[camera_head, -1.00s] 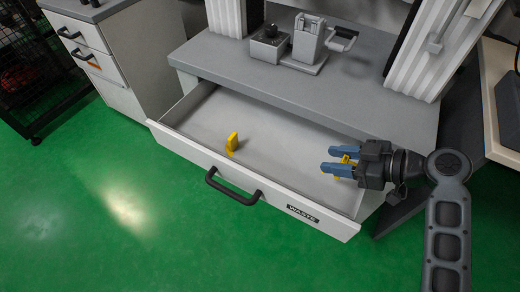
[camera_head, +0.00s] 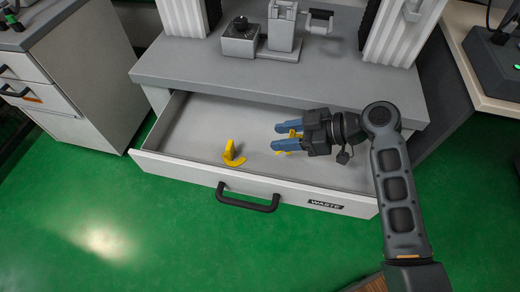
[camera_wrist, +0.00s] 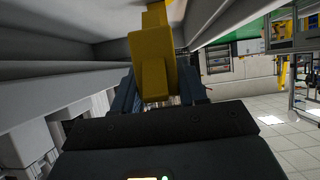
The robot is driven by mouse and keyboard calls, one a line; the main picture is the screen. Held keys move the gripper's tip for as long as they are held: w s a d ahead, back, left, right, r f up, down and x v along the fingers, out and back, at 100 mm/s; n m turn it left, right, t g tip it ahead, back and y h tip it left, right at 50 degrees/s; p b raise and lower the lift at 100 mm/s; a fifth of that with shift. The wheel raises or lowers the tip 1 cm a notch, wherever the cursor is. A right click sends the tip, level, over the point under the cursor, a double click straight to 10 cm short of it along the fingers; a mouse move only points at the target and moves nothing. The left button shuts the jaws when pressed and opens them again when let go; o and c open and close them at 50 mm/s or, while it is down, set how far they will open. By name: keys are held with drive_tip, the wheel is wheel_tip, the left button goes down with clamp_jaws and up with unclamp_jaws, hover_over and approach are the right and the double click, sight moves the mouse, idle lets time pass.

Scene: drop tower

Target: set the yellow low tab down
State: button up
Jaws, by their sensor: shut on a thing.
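My gripper (camera_head: 277,136) is over the open drawer, right of its middle, with its blue fingers pointing left. It is shut on a yellow piece, the yellow low tab (camera_head: 294,134), mostly hidden by the fingers in the head view. In the wrist view the yellow low tab (camera_wrist: 152,62) shows as a thick yellow block between the dark fingers. A second yellow piece (camera_head: 231,153), with an upright part and a flat foot, stands on the drawer floor to the left of my fingertips, apart from them. I cannot tell whether the held tab touches the drawer floor.
The grey drawer (camera_head: 158,160) is marked WASTE and has a black handle (camera_head: 247,203) in front. Its left part is bare. A grey worktop (camera_head: 200,75) overhangs its back, carrying a box with a black knob (camera_head: 240,40) and a fixture with a lever (camera_head: 284,25).

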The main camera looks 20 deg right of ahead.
wheel_tip(320, 180, down, 9)
drive_tip(key=shift+r+b, duration=0.15)
drive_tip(key=shift+b, duration=0.65)
drive_tip(key=o, duration=1)
drive_tip(key=shift+s+d+r, duration=0.1)
drive_tip(key=shift+d+r, duration=0.05)
drive_tip(key=shift+p+v, duration=0.5)
drive_tip(key=shift+v, duration=3)
